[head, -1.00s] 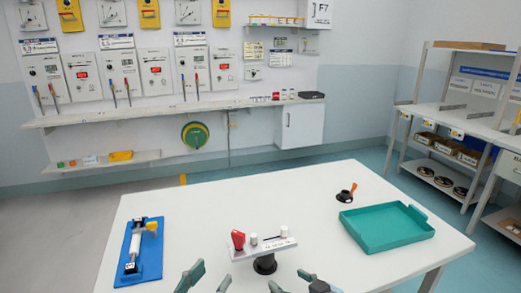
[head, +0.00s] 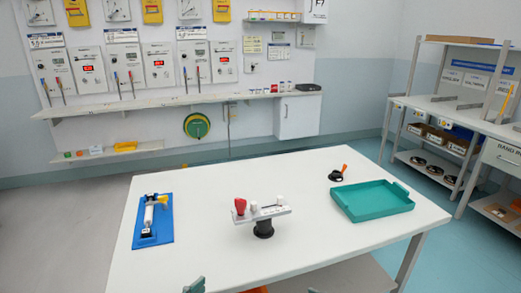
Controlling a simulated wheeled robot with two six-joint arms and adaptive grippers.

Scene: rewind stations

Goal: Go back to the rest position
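My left gripper shows only as a grey-green fingertip (head: 195,285) at the bottom edge, left of centre; the rest of it is cut off. My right gripper shows only as a tiny sliver at the bottom edge, too small to judge. Both are at the near side of the white table (head: 330,245), apart from the things on it. Whether either holds anything is hidden.
On the table are a blue board with a white cylinder (head: 153,218), a black stand with a red-knobbed bar (head: 263,228), a teal tray (head: 371,201) and a black-and-orange tool (head: 338,174). Shelving (head: 455,104) stands at the right. The table's front middle is clear.

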